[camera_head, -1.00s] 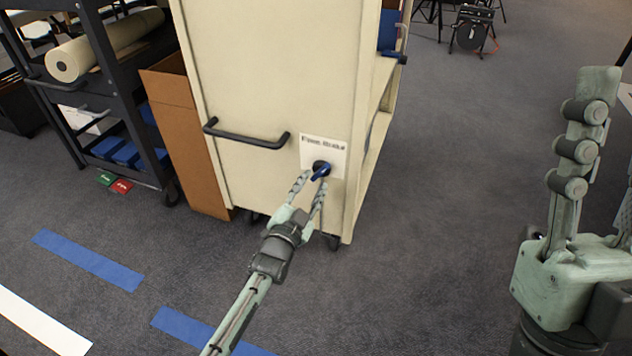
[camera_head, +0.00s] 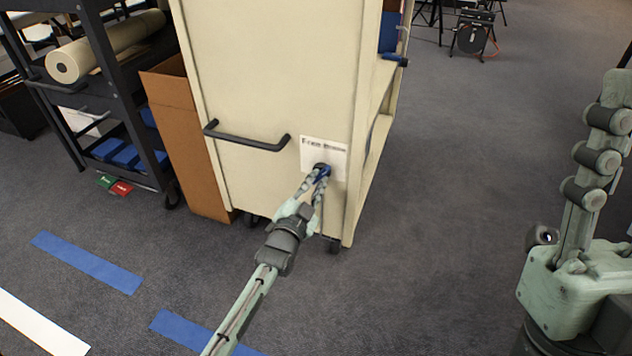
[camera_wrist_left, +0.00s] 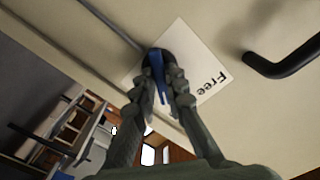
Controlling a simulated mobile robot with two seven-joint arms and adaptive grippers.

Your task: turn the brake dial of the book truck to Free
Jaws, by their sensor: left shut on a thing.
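The tall cream book truck (camera_head: 262,60) stands at the centre of the head view. The brake dial (camera_head: 321,168) is a dark round knob with a blue lever (camera_wrist_left: 158,72), at the label's lower edge. My left gripper (camera_head: 321,178) is shut on the blue lever, with a finger on each side, partly hiding it. My right gripper (camera_head: 590,190) stands upright at the right edge, away from the truck; its jaw opening is not clear.
A black handle (camera_head: 247,138) sticks out of the panel left of the dial. A brown cardboard box (camera_head: 185,140) and a dark shelf cart (camera_head: 115,100) stand to the left. Blue tape (camera_head: 88,262) marks the carpet. Floor right of the truck is clear.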

